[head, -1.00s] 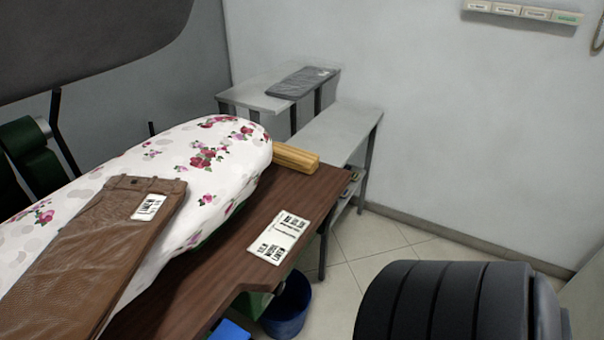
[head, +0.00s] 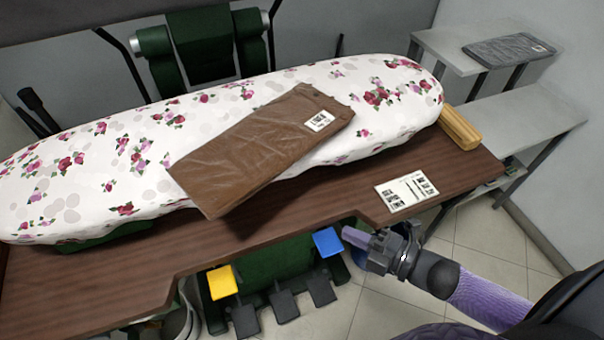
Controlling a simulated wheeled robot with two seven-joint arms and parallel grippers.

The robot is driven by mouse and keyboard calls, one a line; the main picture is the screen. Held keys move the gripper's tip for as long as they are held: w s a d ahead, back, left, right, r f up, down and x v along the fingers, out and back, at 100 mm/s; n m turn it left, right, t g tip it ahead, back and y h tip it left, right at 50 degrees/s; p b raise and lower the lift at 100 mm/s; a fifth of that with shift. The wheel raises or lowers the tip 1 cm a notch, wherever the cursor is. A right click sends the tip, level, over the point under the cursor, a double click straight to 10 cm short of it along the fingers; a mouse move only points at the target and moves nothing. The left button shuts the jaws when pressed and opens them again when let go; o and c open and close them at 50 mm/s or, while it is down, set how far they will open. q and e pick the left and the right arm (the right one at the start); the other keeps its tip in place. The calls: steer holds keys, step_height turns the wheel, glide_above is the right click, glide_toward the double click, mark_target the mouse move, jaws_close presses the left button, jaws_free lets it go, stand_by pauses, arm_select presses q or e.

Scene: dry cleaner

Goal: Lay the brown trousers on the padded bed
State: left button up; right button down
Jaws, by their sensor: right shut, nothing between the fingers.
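The brown trousers (head: 255,150), folded flat with a white tag near the upper right end, lie slantwise across the padded bed (head: 85,150). The bed has a white cover with pink and red flowers. The lower left end of the trousers hangs over the bed's front edge, above the wooden table. My right gripper (head: 352,238) is shut and empty, in front of the table's front edge, apart from the trousers. My left gripper is out of view.
The wooden table (head: 110,280) carries a printed white card (head: 407,191) and a yellow wooden block (head: 460,128). Below are yellow (head: 221,281) and blue (head: 327,241) pedals. Grey shelves (head: 530,120) at the right hold a folded grey garment (head: 508,46).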

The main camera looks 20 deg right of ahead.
step_height(320, 180, up, 6)
steer(key=s+a+n+y, duration=0.1)
steer(key=a+n+y, duration=0.2)
steer(key=n, duration=0.1)
steer(key=b, duration=0.1)
glide_toward(268, 187)
steer(key=x, duration=0.6)
steer(key=shift+w+a+g, duration=0.1)
steer(key=shift+a+g, duration=0.15)
steer(key=shift+g, duration=0.15)
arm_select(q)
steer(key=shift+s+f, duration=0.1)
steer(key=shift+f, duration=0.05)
arm_select(e)
steer(key=shift+w, duration=0.25)
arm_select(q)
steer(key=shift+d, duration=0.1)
